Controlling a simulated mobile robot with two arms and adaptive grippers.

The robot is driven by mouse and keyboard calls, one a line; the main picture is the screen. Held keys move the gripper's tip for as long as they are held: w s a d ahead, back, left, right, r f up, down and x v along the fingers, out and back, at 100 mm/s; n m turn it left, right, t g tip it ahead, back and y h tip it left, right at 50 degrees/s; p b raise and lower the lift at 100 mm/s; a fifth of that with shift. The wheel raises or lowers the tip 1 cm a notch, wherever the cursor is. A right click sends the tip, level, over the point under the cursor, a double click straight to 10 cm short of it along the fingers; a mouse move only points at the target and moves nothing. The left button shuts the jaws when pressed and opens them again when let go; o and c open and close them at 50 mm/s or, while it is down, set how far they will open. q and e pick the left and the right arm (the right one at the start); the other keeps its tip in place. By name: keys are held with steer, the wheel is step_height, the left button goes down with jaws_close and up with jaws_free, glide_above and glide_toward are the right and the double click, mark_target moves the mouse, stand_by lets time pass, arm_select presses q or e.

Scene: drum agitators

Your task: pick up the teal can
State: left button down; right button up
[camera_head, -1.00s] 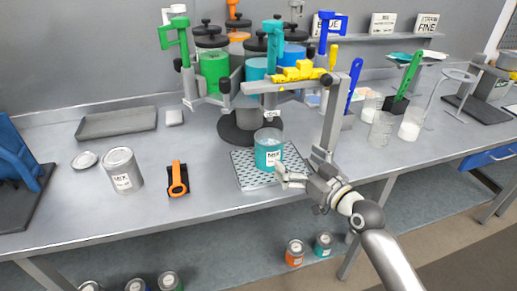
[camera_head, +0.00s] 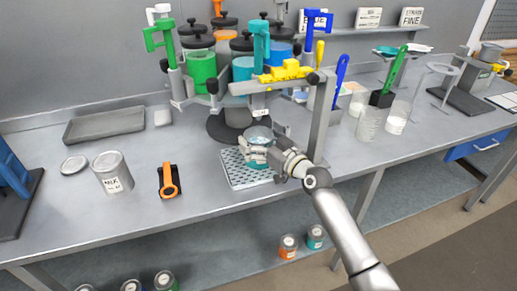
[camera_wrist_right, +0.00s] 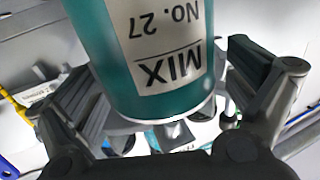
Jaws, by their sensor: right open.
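The teal can (camera_head: 259,134) stands upright on the perforated metal plate (camera_head: 238,180) below the dispenser. In the right wrist view the teal can (camera_wrist_right: 165,60) fills the upper middle, its label reading "MIX NO. 27" upside down. My right gripper (camera_head: 256,153) is at the can's near side, in front of its label. In the wrist view the fingers of my right gripper (camera_wrist_right: 172,108) are apart, one on each side of the can. I cannot tell if they touch it. My left gripper is not in view.
The dispenser with coloured canisters (camera_head: 202,68) and a yellow bar (camera_head: 284,72) stands close behind and above. A grey can (camera_head: 112,173), an orange-handled tool (camera_head: 169,181) and a tray (camera_head: 104,124) are left. Beakers (camera_head: 370,122) stand right.

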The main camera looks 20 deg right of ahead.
steer(key=shift+w+a, duration=0.1)
steer(key=shift+w, duration=0.15)
steer(key=shift+s, duration=0.1)
steer(key=c, duration=1.8)
steer(key=shift+r, duration=0.1)
steer(key=shift+c, duration=1)
steer(key=shift+r, duration=0.1)
